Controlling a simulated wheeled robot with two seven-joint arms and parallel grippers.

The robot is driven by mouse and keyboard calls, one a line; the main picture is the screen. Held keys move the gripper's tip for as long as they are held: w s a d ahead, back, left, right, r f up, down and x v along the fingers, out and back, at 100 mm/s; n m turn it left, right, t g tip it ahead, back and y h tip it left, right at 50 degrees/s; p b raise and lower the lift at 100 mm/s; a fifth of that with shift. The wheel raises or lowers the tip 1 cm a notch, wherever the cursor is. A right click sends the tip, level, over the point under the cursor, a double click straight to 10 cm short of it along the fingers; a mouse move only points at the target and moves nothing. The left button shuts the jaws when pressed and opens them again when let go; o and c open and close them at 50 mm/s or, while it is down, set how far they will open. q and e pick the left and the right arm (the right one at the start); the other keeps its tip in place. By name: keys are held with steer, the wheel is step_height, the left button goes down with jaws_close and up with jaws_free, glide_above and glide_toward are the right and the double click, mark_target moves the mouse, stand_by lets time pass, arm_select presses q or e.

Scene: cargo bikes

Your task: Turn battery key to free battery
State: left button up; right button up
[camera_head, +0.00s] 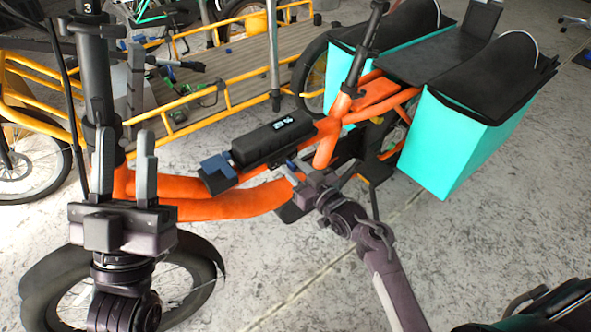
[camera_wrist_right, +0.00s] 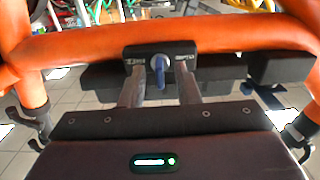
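The battery (camera_head: 272,138) is a long black block with a small lit display, seated on the orange bike frame (camera_head: 240,200). In the right wrist view the blue battery key (camera_wrist_right: 159,72) sits in a black lock block (camera_wrist_right: 133,67) under the orange tube, its grip upright in the picture. My right gripper (camera_wrist_right: 159,88) is open, its two fingers to either side of the key with gaps to it. In the head view the right gripper (camera_head: 296,170) is beside the frame, below the battery. My left gripper (camera_head: 127,145) is open and empty, pointing up near the front of the bike.
A blue and black part (camera_head: 217,167) is at the battery's front end. Turquoise bags (camera_head: 455,145) hang at the rear. A yellow cargo bike (camera_head: 180,130) stands behind.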

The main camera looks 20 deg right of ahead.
jaws_close()
stand_by(0.3)
